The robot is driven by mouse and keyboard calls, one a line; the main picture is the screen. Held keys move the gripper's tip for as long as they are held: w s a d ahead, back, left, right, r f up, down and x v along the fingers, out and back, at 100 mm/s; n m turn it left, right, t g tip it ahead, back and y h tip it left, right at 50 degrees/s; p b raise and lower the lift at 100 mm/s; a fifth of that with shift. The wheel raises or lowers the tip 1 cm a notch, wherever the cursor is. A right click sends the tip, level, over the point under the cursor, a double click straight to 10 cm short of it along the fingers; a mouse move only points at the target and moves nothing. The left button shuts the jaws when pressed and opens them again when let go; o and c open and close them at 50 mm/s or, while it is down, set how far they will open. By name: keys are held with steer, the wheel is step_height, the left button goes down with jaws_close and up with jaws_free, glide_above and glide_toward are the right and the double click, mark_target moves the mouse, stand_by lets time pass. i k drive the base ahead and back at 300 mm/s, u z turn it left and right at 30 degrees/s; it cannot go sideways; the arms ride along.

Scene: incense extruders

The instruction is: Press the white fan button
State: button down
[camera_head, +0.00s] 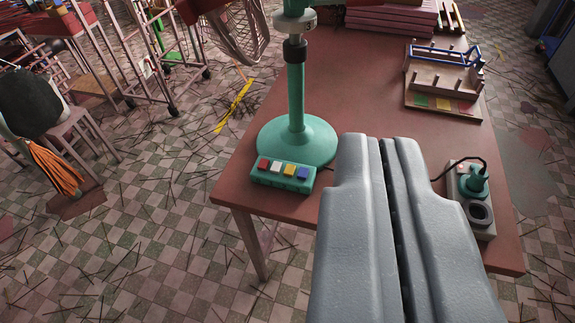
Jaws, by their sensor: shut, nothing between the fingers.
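A green fan (296,95) stands on a reddish table, its round base near the table's left edge. In front of the base is a green button panel (284,183) with a row of red, white, yellow and blue buttons. The white button (276,169) is second from the left, just right of the red one (263,164). My gripper (378,140) is shut and empty, with a thin dark seam between its grey fingers. Its tips show to the right of the panel, apart from it in the picture. I cannot tell their height above the table.
A power strip (470,200) with a green plug and black cable lies right of my gripper. A wooden rack (442,75) with blue parts and pink stacked sheets (392,17) are at the back. Thin sticks litter the checkered floor (130,230).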

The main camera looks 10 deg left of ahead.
mark_target(276, 167)
steer(key=u, duration=0.05)
steer(key=k, duration=0.85)
steer(key=u, duration=0.25)
steer(key=i, duration=0.45)
